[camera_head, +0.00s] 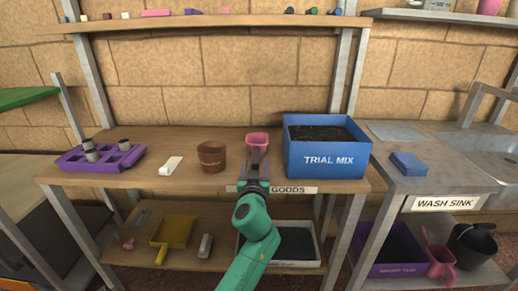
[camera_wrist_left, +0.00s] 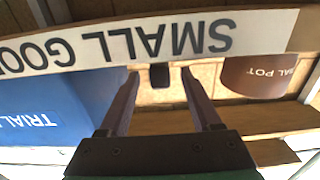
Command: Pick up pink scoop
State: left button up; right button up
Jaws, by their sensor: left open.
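The pink scoop (camera_head: 257,138) is on the middle shelf in the head view, between the brown pot and the blue trial mix box. Its lower part and any handle are hidden behind my left gripper (camera_head: 256,160). The gripper is open, at the shelf's front edge, lined up with the scoop from the near side. In the left wrist view, which is upside down, the two fingers stand apart (camera_wrist_left: 160,88). A small dark end (camera_wrist_left: 159,76) shows between the fingertips; I cannot tell whether it belongs to the scoop. My right gripper is not in view.
The blue trial mix box (camera_head: 328,158) stands close right of the scoop, the brown pot (camera_head: 212,157) to its left. A white block (camera_head: 170,166) and purple tray (camera_head: 75,160) lie further left. The goods label (camera_head: 290,190) is on the shelf's front edge.

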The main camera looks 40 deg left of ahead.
aim_at(256, 153)
pick_arm(q)
jog(key=x, duration=0.5)
jog(key=shift+w+a+r+p, duration=0.15)
jog(key=shift+a+r+p, duration=0.1)
jog(key=shift+p, duration=0.1)
jog(key=shift+w+a, duration=0.1)
jog(key=shift+w, duration=0.15)
grip_shut()
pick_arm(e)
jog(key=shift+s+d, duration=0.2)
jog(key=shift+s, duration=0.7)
pick_arm(q)
jog(key=shift+r, duration=0.35)
notch_tip(256, 153, up, 3)
jog(key=shift+r+p, duration=0.1)
jog(key=shift+p, duration=0.65)
notch_tip(256, 153, up, 16)
jog(key=p, duration=0.3)
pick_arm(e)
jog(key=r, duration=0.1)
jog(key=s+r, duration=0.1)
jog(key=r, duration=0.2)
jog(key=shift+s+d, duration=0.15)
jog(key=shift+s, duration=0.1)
